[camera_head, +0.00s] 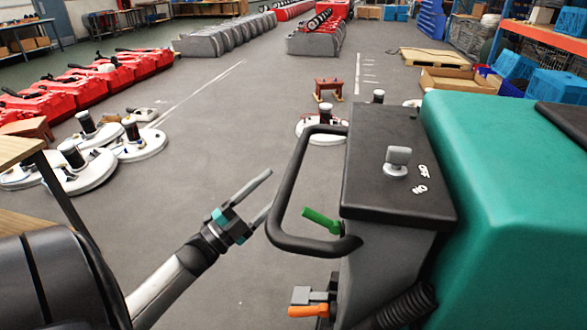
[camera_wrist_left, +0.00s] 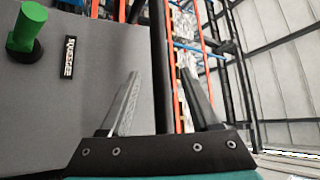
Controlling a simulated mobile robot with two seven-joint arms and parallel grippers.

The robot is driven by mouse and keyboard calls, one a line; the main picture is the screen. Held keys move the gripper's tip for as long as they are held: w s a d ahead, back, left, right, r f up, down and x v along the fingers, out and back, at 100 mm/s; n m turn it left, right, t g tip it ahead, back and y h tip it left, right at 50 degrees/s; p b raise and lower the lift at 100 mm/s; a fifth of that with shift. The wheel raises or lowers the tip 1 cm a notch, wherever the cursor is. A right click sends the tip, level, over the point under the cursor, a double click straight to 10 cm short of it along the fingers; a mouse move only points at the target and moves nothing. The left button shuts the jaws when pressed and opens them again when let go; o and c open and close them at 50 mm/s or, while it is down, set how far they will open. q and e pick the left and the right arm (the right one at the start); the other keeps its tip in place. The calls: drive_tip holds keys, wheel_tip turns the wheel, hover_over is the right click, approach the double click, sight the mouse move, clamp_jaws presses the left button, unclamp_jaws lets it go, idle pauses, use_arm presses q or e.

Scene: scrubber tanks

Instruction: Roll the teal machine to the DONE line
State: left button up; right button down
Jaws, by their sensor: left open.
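The teal machine (camera_head: 500,170) stands close in front of me on the right, with a dark console (camera_head: 390,200) and a black loop handle (camera_head: 285,190) facing left. My left gripper (camera_head: 262,194) is open just left of the handle, its fingers pointing toward it. In the left wrist view, a black bar of the handle (camera_wrist_left: 159,40) runs between the spread fingers of my left gripper (camera_wrist_left: 160,72); I cannot tell whether they touch. Pale marks (camera_head: 357,72) and a long white line (camera_head: 200,92) lie on the floor; no DONE lettering is readable. My right gripper is out of view.
A green lever (camera_head: 318,218), an orange lever (camera_head: 308,311) and a grey switch knob (camera_head: 397,160) are on the machine. Round white scrubbers (camera_head: 85,172) and red machines (camera_head: 105,75) stand left. A small red stool (camera_head: 328,89) stands ahead.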

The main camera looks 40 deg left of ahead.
sight(294, 170)
use_arm(q)
drive_tip(key=x, duration=0.7)
drive_tip(key=shift+a, duration=0.1)
drive_tip(key=shift+c, duration=0.2)
clamp_jaws()
drive_tip(key=shift+f, duration=0.1)
idle(0.9)
